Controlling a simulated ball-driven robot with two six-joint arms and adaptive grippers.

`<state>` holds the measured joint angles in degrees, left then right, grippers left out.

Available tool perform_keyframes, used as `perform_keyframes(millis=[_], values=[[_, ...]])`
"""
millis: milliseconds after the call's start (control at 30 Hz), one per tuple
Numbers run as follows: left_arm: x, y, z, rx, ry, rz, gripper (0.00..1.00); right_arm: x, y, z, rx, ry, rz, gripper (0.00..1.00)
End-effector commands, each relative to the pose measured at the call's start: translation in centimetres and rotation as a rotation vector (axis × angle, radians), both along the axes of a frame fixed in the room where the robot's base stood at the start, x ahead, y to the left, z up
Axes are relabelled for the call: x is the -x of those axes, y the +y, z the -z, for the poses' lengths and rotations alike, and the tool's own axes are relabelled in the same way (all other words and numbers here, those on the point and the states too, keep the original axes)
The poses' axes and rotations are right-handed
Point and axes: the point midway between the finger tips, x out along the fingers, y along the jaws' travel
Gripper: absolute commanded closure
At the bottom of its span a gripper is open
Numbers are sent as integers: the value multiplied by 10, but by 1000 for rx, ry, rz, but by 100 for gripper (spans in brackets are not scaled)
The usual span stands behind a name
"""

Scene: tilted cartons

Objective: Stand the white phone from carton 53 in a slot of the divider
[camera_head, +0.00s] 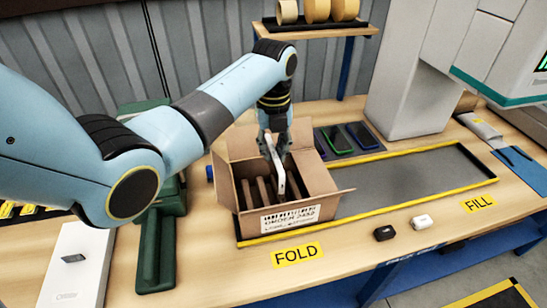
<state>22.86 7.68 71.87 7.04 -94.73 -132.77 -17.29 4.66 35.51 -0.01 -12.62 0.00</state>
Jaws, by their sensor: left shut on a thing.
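My left gripper (273,146) points down over the open cardboard carton (310,181) at the FOLD end of the mat. It is shut on the white phone (277,170), which hangs close to upright, slightly tilted, edge-on to the camera. The brown divider (248,192) stands inside the carton, its slats making several narrow slots. The phone's lower end is at the divider, among the slats in the picture; I cannot tell how deep it sits. My right gripper is not in view.
A dark tray (323,146) with phones, one green-edged (340,140), lies behind the carton. The grey mat (410,180) is clear to the right. A black case (384,233) and a white case (421,221) lie in front. A green fixture (155,245) stands left.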

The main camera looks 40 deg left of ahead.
Motion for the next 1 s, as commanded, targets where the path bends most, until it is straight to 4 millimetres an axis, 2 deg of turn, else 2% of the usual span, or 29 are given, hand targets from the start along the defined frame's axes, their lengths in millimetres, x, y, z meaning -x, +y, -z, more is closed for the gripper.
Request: perform_keyframes(millis=[100,167,467,1000], values=[[2,0,22,0,1,1,100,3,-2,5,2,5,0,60],[2,0,28,-1,-1,2,100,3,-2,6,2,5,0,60],[2,0,40,-2,-1,3,100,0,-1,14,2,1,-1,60],[3,0,76,-2,-1,3,100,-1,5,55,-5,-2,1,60]])
